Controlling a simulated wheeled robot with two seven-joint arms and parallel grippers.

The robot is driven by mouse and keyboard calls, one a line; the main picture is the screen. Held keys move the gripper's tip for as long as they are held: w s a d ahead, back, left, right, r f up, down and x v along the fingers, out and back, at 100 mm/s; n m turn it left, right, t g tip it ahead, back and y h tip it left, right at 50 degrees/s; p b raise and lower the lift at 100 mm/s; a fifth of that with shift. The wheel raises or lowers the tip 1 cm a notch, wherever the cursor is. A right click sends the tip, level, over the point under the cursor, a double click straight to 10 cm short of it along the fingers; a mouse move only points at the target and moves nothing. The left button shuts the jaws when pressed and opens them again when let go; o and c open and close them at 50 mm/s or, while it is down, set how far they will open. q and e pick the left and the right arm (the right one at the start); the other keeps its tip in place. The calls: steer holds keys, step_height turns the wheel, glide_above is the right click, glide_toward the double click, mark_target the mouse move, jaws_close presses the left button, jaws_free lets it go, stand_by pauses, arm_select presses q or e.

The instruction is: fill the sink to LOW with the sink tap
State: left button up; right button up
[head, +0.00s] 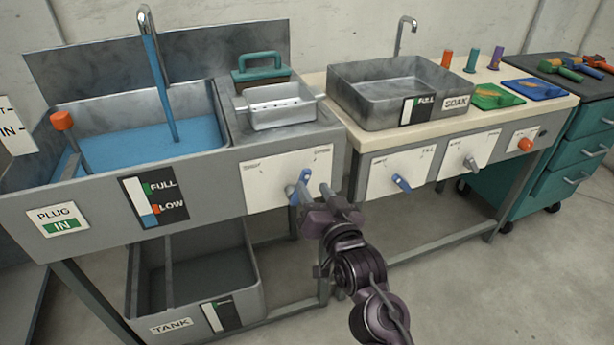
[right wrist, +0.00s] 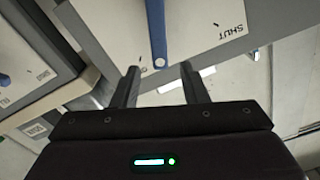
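The sink (head: 100,150) at the left holds blue water, and a blue stream runs into it from the spout (head: 153,60). Its gauge (head: 148,203) has a blue column whose top is close to the orange LOW mark, seemingly a little below it. The plug sign (head: 58,220) reads IN. The blue sink tap lever (head: 300,187) sits on a white plate (head: 265,180) right of the gauge. My right gripper (head: 326,194) is open beside the lever. In the right wrist view the lever (right wrist: 157,35) lies ahead, between the lines of the parted fingers (right wrist: 160,85). My left gripper is out of view.
A tank (head: 190,285) stands under the sink. A soak basin (head: 385,95) with its own blue lever (head: 401,182) is to the right, beside a grey lever (head: 470,163) and an orange knob (head: 525,144). Free floor lies in front of the bench.

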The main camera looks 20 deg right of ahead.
mark_target(307, 178)
steer(key=w, duration=0.6)
steer(key=shift+a, duration=0.1)
jaws_close()
